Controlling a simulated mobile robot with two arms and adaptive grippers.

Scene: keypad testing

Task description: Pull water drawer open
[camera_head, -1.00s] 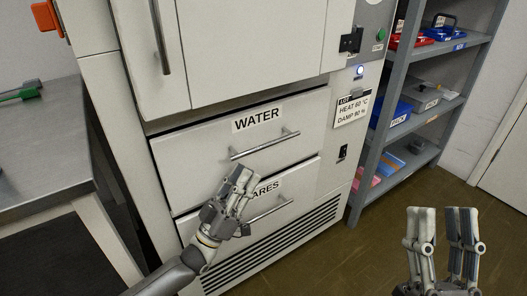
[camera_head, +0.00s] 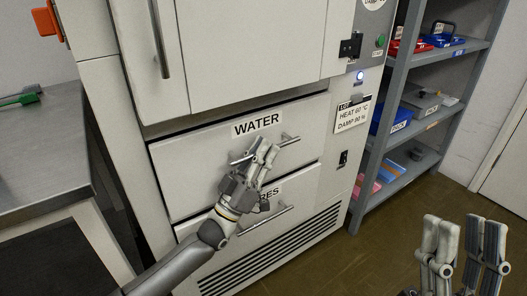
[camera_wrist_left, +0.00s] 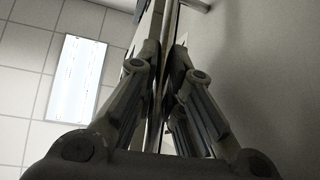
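The drawer labelled WATER (camera_head: 190,160) is in the middle of the white cabinet in the head view and looks shut. Its horizontal bar handle (camera_head: 289,140) is partly hidden by my left gripper. My left gripper (camera_head: 266,152) is at the handle's middle, fingers pointing up at the drawer front. My right gripper (camera_head: 461,238) is open and empty, low at right.
A lower drawer with its own handle (camera_head: 280,213) and a partly hidden label lies below. A hanging sign (camera_head: 352,115) and lit button (camera_head: 360,76) are to the right. A grey shelf (camera_head: 415,127) with bins stands further right. A metal table (camera_head: 40,150) is at left.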

